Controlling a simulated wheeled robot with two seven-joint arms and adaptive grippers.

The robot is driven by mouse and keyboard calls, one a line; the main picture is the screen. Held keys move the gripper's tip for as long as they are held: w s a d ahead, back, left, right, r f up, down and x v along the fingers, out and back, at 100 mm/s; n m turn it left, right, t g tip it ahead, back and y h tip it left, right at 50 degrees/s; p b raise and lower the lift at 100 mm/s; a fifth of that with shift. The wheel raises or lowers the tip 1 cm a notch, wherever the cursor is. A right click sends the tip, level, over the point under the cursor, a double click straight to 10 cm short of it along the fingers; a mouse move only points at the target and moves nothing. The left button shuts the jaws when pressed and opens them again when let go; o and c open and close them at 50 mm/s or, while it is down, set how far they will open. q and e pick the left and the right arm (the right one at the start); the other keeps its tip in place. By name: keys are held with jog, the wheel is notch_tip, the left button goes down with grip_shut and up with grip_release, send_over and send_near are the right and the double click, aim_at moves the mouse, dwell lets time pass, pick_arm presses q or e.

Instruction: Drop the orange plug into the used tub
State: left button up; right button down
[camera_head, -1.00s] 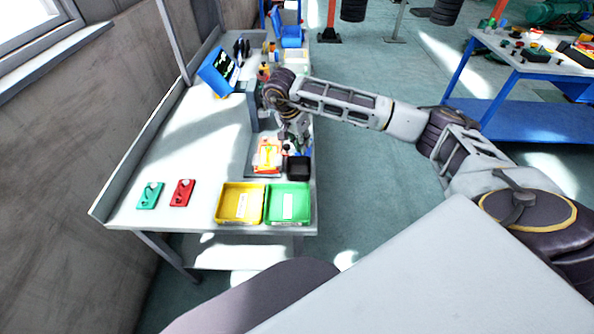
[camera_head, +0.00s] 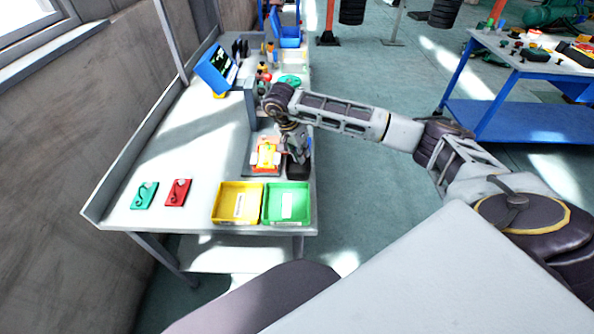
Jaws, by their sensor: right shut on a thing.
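My right gripper (camera_head: 299,168) points down at the right edge of the grey bench, at the small black tub (camera_head: 298,174). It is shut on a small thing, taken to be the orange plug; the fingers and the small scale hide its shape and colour. I cannot tell whether the fingertips are inside the tub or just above it. A red and orange fixture (camera_head: 266,153) with yellow on it sits on a plate just left of the tub. My left gripper is not in view.
A yellow tray (camera_head: 237,203) and a green tray (camera_head: 287,204) lie at the bench's near edge. A green plate (camera_head: 144,196) and a red plate (camera_head: 178,193) lie to their left. The left middle of the bench is clear.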

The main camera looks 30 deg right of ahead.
jog(key=shift+f, duration=0.2)
jog(key=c, duration=1.5)
grip_release()
jog(key=shift+a+r, duration=0.25)
jog(key=shift+r, duration=0.45)
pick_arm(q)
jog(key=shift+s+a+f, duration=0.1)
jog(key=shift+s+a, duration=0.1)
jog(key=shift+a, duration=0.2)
pick_arm(e)
jog(key=shift+v, duration=5.25)
jog(key=shift+s, duration=0.1)
